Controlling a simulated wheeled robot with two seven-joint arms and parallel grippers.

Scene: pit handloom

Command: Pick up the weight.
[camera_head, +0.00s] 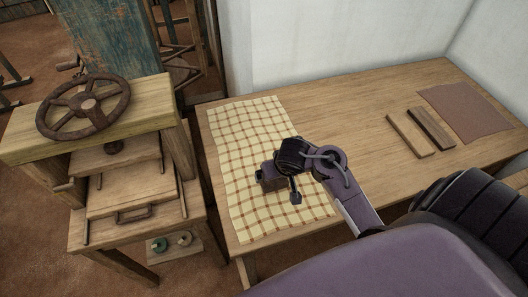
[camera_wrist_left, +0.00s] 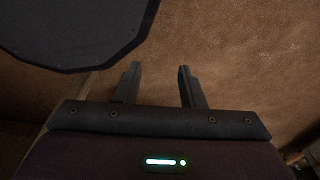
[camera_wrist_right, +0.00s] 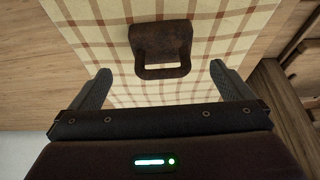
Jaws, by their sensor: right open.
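The weight (camera_wrist_right: 160,42) is a dark, rust-brown block with a loop handle, lying on the checked cloth in the right wrist view. My right gripper (camera_wrist_right: 160,82) is open and empty above the cloth, its fingers on either side of the line to the handle; the weight lies beyond the fingertips. In the head view my right gripper (camera_head: 280,182) hangs over the cloth and partly hides the weight (camera_head: 271,185). My left gripper (camera_wrist_left: 156,72) is open and empty over brown floor in the left wrist view; it is out of the head view.
The cream checked cloth (camera_head: 240,130) covers the left end of the wooden table (camera_head: 340,105). Two wooden bars (camera_head: 420,131) and a brown sheet (camera_head: 465,108) lie at the right. A wooden press with a handwheel (camera_head: 85,105) stands left of the table. A white wall is behind.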

